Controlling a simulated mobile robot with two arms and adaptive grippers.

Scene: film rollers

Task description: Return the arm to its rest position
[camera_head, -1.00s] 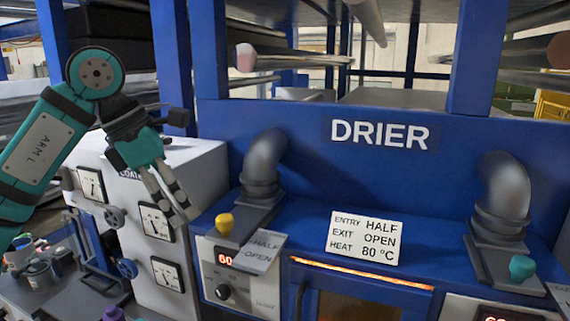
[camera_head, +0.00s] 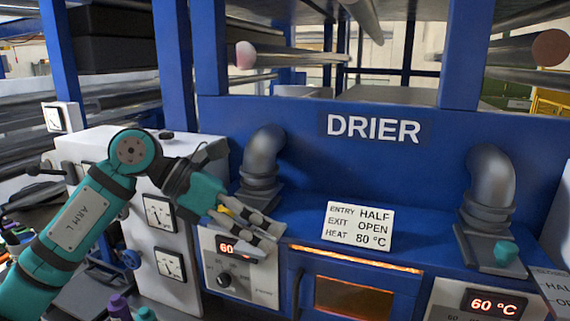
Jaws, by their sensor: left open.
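My left gripper (camera_head: 268,235) is at the end of the teal arm (camera_head: 72,220) marked ARM L, which comes in from the lower left. Its fingers are open and point right and down, in front of the left control panel of the drier. The yellow knob (camera_head: 226,210) shows only in part behind the gripper. I cannot tell whether the fingers touch it. My right gripper is not in view.
The blue drier (camera_head: 280,115) has two grey elbow pipes (camera_head: 263,160), a teal knob (camera_head: 506,253) at right and a white card (camera_head: 358,226) reading HALF, OPEN, 80 °C. Displays read 60. A white cabinet with gauges (camera_head: 170,264) stands at left. Bottles (camera_head: 119,307) stand at the lower left.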

